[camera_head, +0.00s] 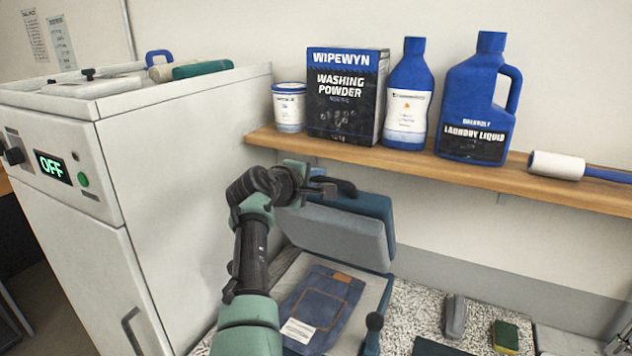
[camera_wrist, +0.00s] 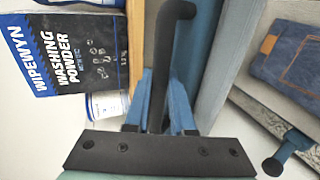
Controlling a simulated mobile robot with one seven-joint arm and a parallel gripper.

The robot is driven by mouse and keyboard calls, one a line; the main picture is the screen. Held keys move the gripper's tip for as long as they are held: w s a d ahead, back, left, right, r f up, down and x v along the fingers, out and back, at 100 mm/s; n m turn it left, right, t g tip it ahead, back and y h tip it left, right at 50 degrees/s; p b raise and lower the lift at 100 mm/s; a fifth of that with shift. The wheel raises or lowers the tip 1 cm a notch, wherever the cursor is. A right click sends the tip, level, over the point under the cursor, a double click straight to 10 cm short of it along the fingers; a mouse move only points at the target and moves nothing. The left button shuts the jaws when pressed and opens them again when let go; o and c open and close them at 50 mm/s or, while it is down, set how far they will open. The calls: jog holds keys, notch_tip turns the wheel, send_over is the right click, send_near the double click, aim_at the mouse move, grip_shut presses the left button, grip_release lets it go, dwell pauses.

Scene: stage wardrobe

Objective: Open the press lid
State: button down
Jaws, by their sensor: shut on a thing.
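The press lid (camera_head: 345,236) is a blue shell with a grey padded underside. It stands raised, tilted up off the press bed (camera_head: 372,290), with a wide gap beneath. In the wrist view the lid (camera_wrist: 232,62) runs along the right of my fingers. Its black handle (camera_wrist: 160,60) lies between the two blue fingers. My gripper (camera_wrist: 160,108) is shut on the handle. In the head view my gripper (camera_head: 320,188) is at the lid's upper edge, and my wrist partly hides the handle. Folded blue jeans (camera_head: 320,305) with a white label lie on the bed.
A wooden shelf (camera_head: 455,180) close behind the lid holds washing powder (camera_head: 345,95), a tub (camera_head: 289,107), bottles and a lint roller (camera_head: 556,165). A white machine (camera_head: 180,160) stands to the left. A sponge (camera_head: 505,336) lies on the speckled counter to the right.

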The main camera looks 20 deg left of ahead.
jog(key=shift+f, duration=0.15)
jog(key=c, duration=0.8)
grip_release()
jog(key=shift+s, duration=0.1)
jog(key=b+v, duration=0.4)
jog(key=v, duration=0.9)
jog(key=shift+b, duration=0.4)
